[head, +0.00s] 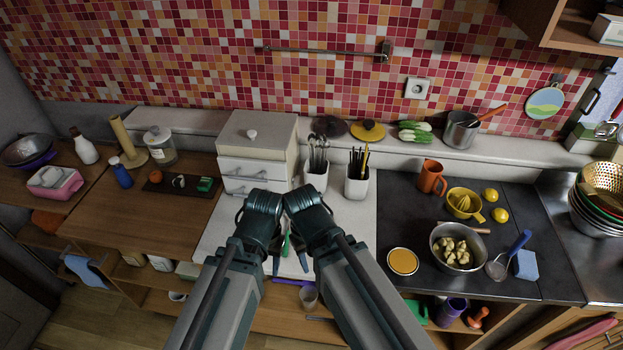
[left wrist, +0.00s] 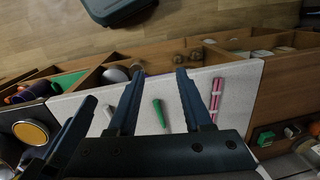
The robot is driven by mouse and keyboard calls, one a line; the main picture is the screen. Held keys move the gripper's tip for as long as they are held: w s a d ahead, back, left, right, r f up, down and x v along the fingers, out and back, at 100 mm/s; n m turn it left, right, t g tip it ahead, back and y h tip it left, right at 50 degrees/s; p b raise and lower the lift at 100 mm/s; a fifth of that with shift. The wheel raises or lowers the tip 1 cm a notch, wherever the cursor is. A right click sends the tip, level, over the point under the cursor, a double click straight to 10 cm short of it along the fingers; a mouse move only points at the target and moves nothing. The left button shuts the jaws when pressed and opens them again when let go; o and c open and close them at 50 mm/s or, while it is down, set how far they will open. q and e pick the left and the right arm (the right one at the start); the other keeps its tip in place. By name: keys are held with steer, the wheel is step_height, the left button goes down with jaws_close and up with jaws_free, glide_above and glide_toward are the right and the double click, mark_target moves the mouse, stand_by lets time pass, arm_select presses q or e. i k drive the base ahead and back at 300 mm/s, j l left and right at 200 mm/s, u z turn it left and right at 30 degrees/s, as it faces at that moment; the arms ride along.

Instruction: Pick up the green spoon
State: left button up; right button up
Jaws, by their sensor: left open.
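The green spoon (head: 286,243) lies on the light counter (head: 345,225) between my two arms in the head view, partly hidden by them. In the left wrist view its green length (left wrist: 159,112) shows between the fingers of my left gripper (left wrist: 160,75). The left gripper (head: 276,264) is open and above the counter; I see no grip on the spoon. My right gripper (head: 303,262) is close beside it on the right, and its jaw opening is not clear.
A pink item (left wrist: 216,95) lies on the counter to one side of the spoon. White holders with utensils (head: 316,178) and (head: 356,187) stand behind.

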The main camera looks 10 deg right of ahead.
mark_target(286, 252)
steer(key=i+j+z, duration=0.1)
steer(key=j+z, duration=0.4)
steer(key=z, duration=0.2)
steer(key=j+z, duration=0.35)
steer(key=i+l, duration=0.05)
